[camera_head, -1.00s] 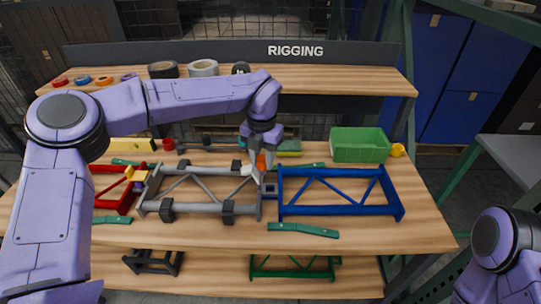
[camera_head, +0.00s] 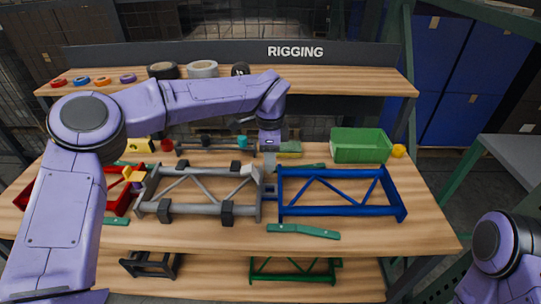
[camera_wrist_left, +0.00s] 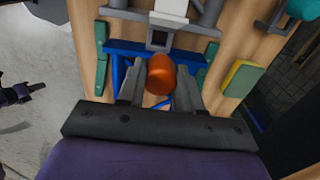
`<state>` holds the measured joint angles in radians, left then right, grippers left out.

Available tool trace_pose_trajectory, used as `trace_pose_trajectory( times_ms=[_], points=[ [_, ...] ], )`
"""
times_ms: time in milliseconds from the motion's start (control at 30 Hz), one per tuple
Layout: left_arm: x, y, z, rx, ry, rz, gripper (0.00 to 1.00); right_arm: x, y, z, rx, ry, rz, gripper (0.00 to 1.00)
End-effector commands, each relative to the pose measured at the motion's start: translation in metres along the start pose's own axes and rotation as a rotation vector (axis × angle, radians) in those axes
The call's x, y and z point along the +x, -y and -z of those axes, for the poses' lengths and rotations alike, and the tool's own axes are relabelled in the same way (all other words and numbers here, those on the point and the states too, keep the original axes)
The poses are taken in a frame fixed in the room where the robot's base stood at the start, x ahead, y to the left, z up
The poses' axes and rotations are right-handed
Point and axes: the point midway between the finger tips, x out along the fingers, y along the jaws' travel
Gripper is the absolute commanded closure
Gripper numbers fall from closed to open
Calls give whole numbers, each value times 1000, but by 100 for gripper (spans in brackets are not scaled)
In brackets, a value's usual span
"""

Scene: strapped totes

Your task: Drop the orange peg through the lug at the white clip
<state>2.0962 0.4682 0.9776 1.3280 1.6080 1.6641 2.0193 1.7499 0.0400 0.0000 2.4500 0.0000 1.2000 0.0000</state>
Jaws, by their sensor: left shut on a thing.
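My left gripper (camera_head: 269,156) is shut on the orange peg (camera_wrist_left: 160,75), whose rounded end shows between the fingers in the left wrist view. The peg cannot be made out in the head view. The white clip (camera_head: 251,172) sits on the right end of the grey frame (camera_head: 200,208); it also shows at the top of the left wrist view (camera_wrist_left: 170,7). The lug (camera_wrist_left: 158,38), a grey block with a square opening, is beside the clip, where the grey and blue frames meet. The gripper is over this joint. A small dark part, perhaps my right gripper, shows at the left wrist view's edge.
The blue frame (camera_head: 338,210) lies right of the joint and the red frame (camera_head: 118,203) at left. A green bin (camera_head: 361,146) stands at the back right. A green strap piece (camera_head: 303,230) lies in front. Tape rolls sit on the rear shelf.

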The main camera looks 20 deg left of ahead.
Motion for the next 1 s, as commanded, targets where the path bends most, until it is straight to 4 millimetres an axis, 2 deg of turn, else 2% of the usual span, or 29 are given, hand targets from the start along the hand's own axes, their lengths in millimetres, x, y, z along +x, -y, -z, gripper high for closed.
trace_pose_trajectory(
  times_ms=[800, 1000],
  points=[
    [61, 0, 0, 2, 0, -1, 97, 31, 3, -13, 0, 0, 0, 100],
    [77, 0, 0, 2, 0, 0, 97, 45, 4, -18, 0, 0, 0, 100]
  ],
)
